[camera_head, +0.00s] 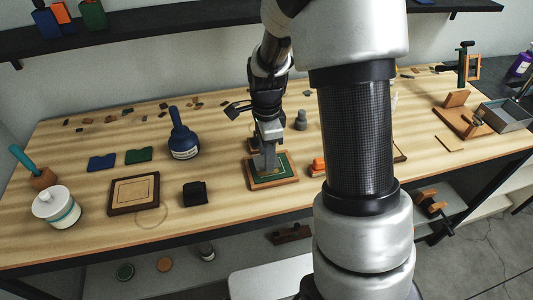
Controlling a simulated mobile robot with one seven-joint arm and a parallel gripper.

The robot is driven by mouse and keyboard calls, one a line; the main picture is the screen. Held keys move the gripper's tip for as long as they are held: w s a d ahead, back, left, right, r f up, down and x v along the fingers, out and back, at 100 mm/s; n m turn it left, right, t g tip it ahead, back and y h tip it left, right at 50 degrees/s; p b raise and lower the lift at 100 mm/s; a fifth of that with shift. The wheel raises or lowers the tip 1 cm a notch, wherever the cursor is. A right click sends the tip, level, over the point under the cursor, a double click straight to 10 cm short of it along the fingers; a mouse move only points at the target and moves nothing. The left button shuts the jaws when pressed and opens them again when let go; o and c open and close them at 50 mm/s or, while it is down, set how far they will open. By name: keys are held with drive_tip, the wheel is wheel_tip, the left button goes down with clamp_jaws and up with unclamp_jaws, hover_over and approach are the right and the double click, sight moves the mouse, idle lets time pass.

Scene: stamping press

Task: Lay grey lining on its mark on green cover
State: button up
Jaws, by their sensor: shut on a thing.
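The green cover (288,168) lies in a brown wooden frame (275,184) near the middle of the bench. A paler patch shows on the cover, partly hidden by my gripper. My gripper (266,160) points down over the cover, shut on a thin grey piece that appears to be the grey lining (264,165). The lining looks upright or steeply tilted between the fingers, low over the cover. I cannot tell whether its lower edge touches the cover. The mark itself is not clearly visible.
A blue bottle (183,142), a black block (195,193) and a dark-framed board (133,194) stand left. A white pot (57,208) is farther left. An orange object (318,166) sits close right of the frame. My arm hides part of the bench's right side.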

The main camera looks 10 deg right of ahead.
drive_tip(key=shift+f+b, duration=0.85)
drive_tip(key=shift+f, duration=0.35)
drive_tip(key=o, duration=1)
drive_tip(key=shift+c, duration=1.1)
wheel_tip(320, 180, up, 7)
drive_tip(key=p, duration=0.5)
drive_tip(key=shift+r, duration=0.1)
